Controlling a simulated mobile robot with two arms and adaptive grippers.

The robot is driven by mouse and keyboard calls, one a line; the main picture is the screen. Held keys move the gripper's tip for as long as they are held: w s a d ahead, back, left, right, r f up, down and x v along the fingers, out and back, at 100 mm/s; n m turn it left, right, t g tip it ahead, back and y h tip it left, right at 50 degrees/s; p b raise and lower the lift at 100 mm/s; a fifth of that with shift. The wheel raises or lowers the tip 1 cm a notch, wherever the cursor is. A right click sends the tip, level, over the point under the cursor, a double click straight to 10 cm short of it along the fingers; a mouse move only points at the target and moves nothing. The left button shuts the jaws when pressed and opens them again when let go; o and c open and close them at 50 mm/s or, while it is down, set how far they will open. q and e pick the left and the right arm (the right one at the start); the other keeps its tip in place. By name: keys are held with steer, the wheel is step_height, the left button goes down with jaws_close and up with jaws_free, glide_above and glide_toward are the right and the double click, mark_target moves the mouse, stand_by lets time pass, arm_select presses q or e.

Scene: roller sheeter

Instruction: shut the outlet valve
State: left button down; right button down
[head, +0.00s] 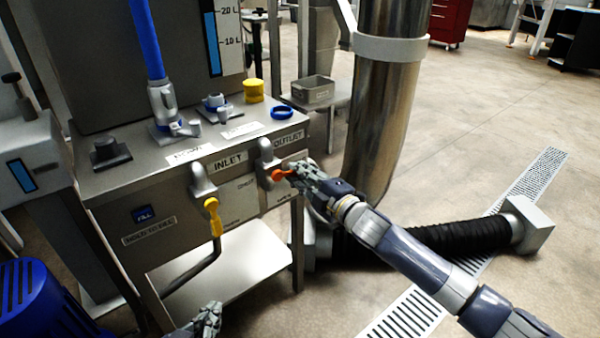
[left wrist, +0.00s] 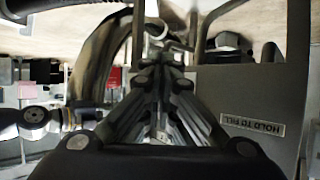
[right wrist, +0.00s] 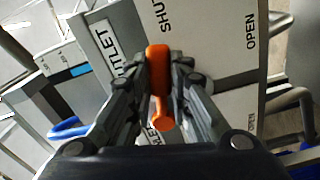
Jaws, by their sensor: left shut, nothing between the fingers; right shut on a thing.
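The outlet valve's orange handle (head: 281,174) sits under the OUTLET label (head: 288,139) and lies roughly sideways, pointing right. My right gripper (head: 300,174) is shut on the handle's end. In the right wrist view the orange handle (right wrist: 158,80) is between the fingers, and the SHUT and OPEN marks on the panel (right wrist: 205,50) show beside it. The fingers hide part of the handle. My left gripper (head: 212,312) is shut and empty, low in front of the machine; its closed fingers (left wrist: 160,125) also show in the left wrist view.
The inlet valve's yellow handle (head: 213,214) hangs down left of the outlet. A blue ring (head: 282,113) and a yellow cap (head: 253,90) are on the machine top. A steel column (head: 385,110) and a black hose (head: 455,238) are right of it. A blue motor (head: 40,300) is lower left.

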arm_select(q)
steer(key=s+a+f+g+y+p, duration=0.1)
steer(key=s+a+f+g+p, duration=0.1)
steer(key=s+a+f+g, duration=0.2)
steer(key=shift+s+f+g+y, duration=0.4)
steer(key=shift+s+f+g, duration=1.25)
steer(key=shift+s, duration=1.95)
arm_select(e)
steer(key=shift+r+n, duration=0.4)
steer(key=shift+n, duration=0.35)
steer(key=shift+r+n, duration=0.35)
steer(key=shift+n, duration=0.4)
arm_select(q)
steer(key=shift+f, duration=0.15)
arm_select(e)
steer(key=c, duration=1.5)
jaws_free()
steer(key=shift+o, duration=0.2)
steer(key=shift+d, duration=0.1)
steer(key=v, duration=1.2)
